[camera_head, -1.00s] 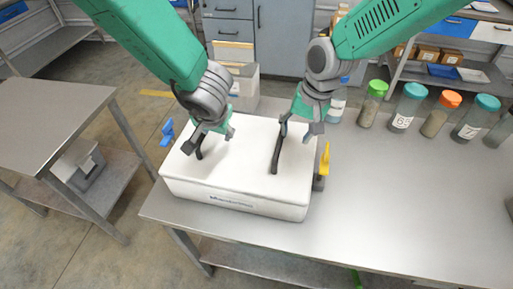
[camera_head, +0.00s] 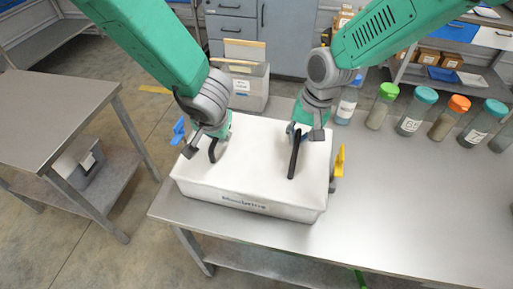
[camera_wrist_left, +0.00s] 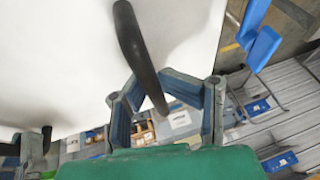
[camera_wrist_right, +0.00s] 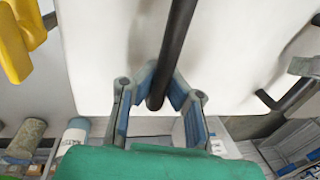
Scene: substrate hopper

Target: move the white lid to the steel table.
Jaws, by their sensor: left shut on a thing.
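The white lid (camera_head: 255,160) lies flat on top of a white bin (camera_head: 250,203) and has two black handles. My left gripper (camera_head: 213,138) is shut on the left handle (camera_wrist_left: 137,50). My right gripper (camera_head: 303,133) is at the right handle (camera_wrist_right: 178,45), which runs between its fingers; I cannot tell whether they grip it. The bin stands on a steel bench (camera_head: 400,215). A separate steel table (camera_head: 50,110) with a bare top stands at the left. My grippers hide part of the lid's far edge.
A blue latch (camera_head: 178,131) and a yellow latch (camera_head: 339,160) are at the bin's sides. Several capped jars, one with an orange cap (camera_head: 458,103), line the bench's back. A grey box (camera_head: 249,88) stands behind the bin. A floor gap separates table and bench.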

